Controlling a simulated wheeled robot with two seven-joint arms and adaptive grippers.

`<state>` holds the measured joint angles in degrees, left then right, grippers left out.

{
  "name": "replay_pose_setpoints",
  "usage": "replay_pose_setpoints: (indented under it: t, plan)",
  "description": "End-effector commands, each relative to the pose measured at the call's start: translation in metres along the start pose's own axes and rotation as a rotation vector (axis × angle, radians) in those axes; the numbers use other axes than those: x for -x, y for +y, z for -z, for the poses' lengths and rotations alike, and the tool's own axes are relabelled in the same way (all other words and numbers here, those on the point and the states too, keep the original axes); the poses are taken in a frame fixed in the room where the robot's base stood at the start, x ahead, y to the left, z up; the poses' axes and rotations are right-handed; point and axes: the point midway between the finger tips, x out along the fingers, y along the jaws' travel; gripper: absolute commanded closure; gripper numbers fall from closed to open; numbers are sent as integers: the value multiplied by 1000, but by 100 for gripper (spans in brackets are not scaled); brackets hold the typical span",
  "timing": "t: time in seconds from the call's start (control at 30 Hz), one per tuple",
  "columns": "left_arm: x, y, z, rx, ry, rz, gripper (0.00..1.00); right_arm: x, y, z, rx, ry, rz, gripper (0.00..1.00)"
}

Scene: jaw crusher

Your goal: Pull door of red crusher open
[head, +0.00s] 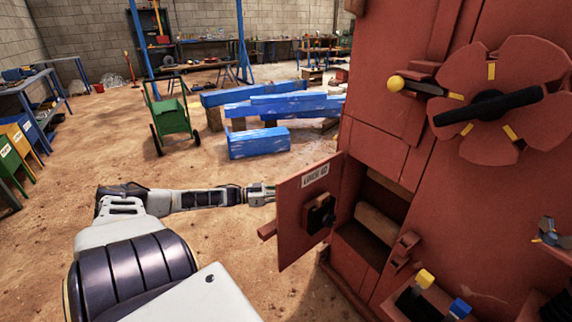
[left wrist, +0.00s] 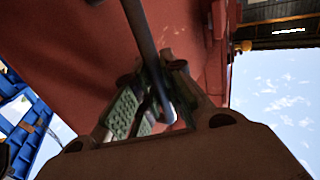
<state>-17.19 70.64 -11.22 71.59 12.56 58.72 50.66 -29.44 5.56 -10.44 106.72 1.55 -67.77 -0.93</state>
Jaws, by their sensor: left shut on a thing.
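The red crusher (head: 400,150) fills the right side of the head view. Its door (head: 303,210), a red panel with a white label and a black latch block, stands swung out to the left, with the opening beside it exposed. My left gripper (head: 265,194) is at the door's far left edge in the head view, partly hidden by the panel. In the left wrist view, the fingers of my left gripper (left wrist: 152,106) are shut around a dark bar (left wrist: 143,40) in front of a red panel (left wrist: 85,75). My right gripper is not seen.
A brown roller (head: 379,224) shows inside the opening. A yellow-knobbed lever (head: 397,84) and a red fan-shaped wheel (head: 500,100) are on the crusher. Blue beams (head: 258,143) and a green cart (head: 170,118) stand behind. The dirt floor left of the door is clear.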

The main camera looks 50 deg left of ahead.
Motion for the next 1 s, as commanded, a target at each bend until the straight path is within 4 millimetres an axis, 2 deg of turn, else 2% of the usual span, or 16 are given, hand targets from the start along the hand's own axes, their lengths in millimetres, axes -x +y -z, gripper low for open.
replay_pose_setpoints:
  t: [0.57, 0.6, 0.77, 1.0]
  plan:
    - [2, -4, 0, 0, -2, 2, 100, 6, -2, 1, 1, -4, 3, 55]
    - [2, -4, 0, 0, -2, 2, 86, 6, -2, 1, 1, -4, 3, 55]
    - [2, -3, 0, 0, -1, 2, 67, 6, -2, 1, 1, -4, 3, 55]
    - [2, -3, 0, 0, -1, 1, 67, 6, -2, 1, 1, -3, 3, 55]
